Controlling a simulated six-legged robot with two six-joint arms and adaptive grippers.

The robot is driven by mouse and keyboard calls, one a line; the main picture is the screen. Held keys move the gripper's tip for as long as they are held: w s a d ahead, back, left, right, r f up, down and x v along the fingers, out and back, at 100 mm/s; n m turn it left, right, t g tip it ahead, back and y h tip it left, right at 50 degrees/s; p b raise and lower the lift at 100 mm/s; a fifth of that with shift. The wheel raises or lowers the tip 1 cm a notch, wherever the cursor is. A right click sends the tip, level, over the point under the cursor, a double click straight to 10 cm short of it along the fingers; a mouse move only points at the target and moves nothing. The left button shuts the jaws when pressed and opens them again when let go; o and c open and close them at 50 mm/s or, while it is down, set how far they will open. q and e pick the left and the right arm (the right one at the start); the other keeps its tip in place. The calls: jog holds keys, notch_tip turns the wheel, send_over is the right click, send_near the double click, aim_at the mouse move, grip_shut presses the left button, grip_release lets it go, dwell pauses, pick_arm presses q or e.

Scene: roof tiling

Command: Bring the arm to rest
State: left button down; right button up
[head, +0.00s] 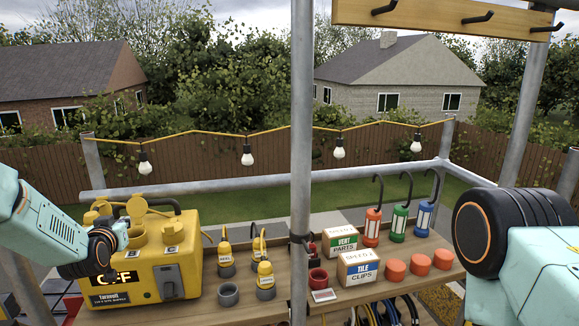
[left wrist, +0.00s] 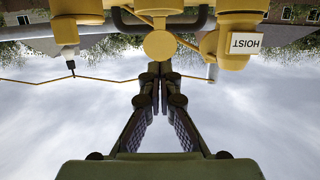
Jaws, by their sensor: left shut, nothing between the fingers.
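My left arm reaches in from the left in the head view, its wrist in front of the yellow power box (head: 176,270). My left gripper (left wrist: 161,75) shows in the left wrist view with its fingertips together and nothing between them. Yellow parts of the box, one with a HOIST label (left wrist: 246,43), show upside down at the top of that view. The box's front display (head: 109,279) is partly covered by my left wrist and appears to read OFF. My right arm shows at the right edge of the head view, but its gripper is out of frame.
A wooden shelf (head: 255,312) holds yellow plugs, a grey ring (head: 228,294), VERT PARTS (head: 341,241) and TILE CLIPS (head: 358,267) boxes, orange caps (head: 419,264) and hooked lanterns (head: 398,223). A metal post (head: 301,120) stands mid-view. Bulbs hang on a yellow cord behind.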

pick_arm(q)
jog(key=shift+f, duration=0.1)
jog(key=shift+f, duration=0.2)
jog(key=s+d+f+g+h+b, duration=0.1)
jog(key=s+d+f+g+b, duration=0.1)
jog(key=s+d+f, duration=0.4)
jog(key=s+d+f+g+h+b, duration=0.1)
jog(key=s+d+f+g, duration=0.2)
jog(key=s+f, duration=0.6)
jog(key=s+d+f+g+h+b, duration=0.15)
jog(key=s+d+f, duration=0.25)
jog(key=s+f, duration=0.4)
jog(key=s+d+f+g+b, duration=0.2)
jog(key=s+f, duration=0.3)
jog(key=s, duration=0.5)
jog(key=s+d+f+m+g+b, duration=0.1)
jog(key=s+d+f+g+b, duration=0.1)
jog(key=s+f, duration=0.4)
jog(key=s+d+f+m+g+b, duration=0.1)
jog(key=s+f+g+b, duration=0.3)
jog(key=s, duration=1)
jog(key=shift+s+d+f+b, duration=0.3)
jog(key=shift+d+f+b, duration=0.5)
jog(key=shift+f+b, duration=0.1)
jog(key=shift+s, duration=0.1)
